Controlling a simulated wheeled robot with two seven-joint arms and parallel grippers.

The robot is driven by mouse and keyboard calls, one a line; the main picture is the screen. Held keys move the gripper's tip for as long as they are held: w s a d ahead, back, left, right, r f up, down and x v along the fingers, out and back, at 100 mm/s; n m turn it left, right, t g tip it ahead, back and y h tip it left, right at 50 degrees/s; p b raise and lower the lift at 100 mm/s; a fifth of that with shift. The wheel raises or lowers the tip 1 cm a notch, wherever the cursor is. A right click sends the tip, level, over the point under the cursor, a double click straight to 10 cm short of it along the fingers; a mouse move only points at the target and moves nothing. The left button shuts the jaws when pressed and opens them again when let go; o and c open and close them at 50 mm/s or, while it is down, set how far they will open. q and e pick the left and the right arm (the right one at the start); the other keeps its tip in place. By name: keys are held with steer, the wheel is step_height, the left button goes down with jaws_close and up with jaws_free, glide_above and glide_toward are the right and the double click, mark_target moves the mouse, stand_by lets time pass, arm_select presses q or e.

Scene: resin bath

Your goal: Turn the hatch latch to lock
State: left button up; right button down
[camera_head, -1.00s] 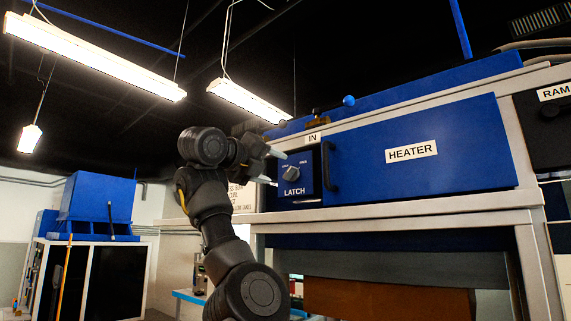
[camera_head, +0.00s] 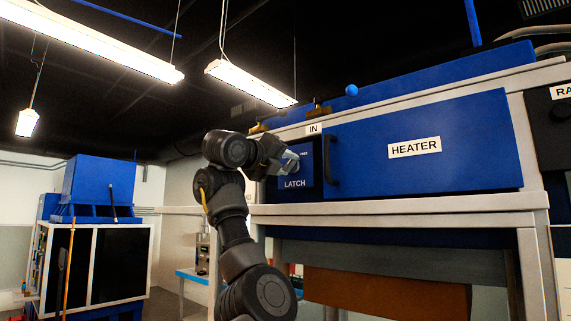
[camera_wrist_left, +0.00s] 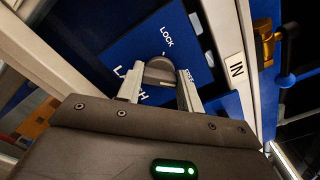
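The latch is a grey knob (camera_wrist_left: 160,71) on a blue panel lettered LATCH (camera_head: 294,183), left of the heater hatch. In the wrist view the word LOCK shows beyond the knob, and a second word to its right is partly covered. My left gripper (camera_head: 289,162) is at the panel and covers much of the knob in the head view. In the wrist view its two fingers (camera_wrist_left: 161,84) are spread, one on each side of the knob. I cannot tell whether they touch it. The blue hatch (camera_head: 440,170) labelled HEATER appears closed. My right gripper is not in view.
A dark vertical handle (camera_head: 331,160) stands out just right of the latch panel. A pale frame ledge (camera_head: 400,205) runs below the hatch. A brass fitting with a blue-tipped lever (camera_wrist_left: 285,80) sits near the IN label.

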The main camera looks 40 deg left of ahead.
arm_select(q)
steer(key=shift+c, duration=1.1)
steer(key=shift+f+n+b, duration=0.3)
steer(key=shift+n+b, duration=1)
steer(key=shift+b, duration=0.05)
steer(key=n+b, duration=0.2)
steer(key=n, duration=0.2)
steer(key=shift+n+b, duration=0.3)
steer(key=shift+b, duration=0.1)
steer(key=n+b, duration=0.1)
steer(key=n, duration=0.3)
steer(key=shift+n+b, duration=0.3)
steer(key=n+b, duration=0.1)
steer(key=n, duration=0.3)
steer(key=shift+n, duration=1.1)
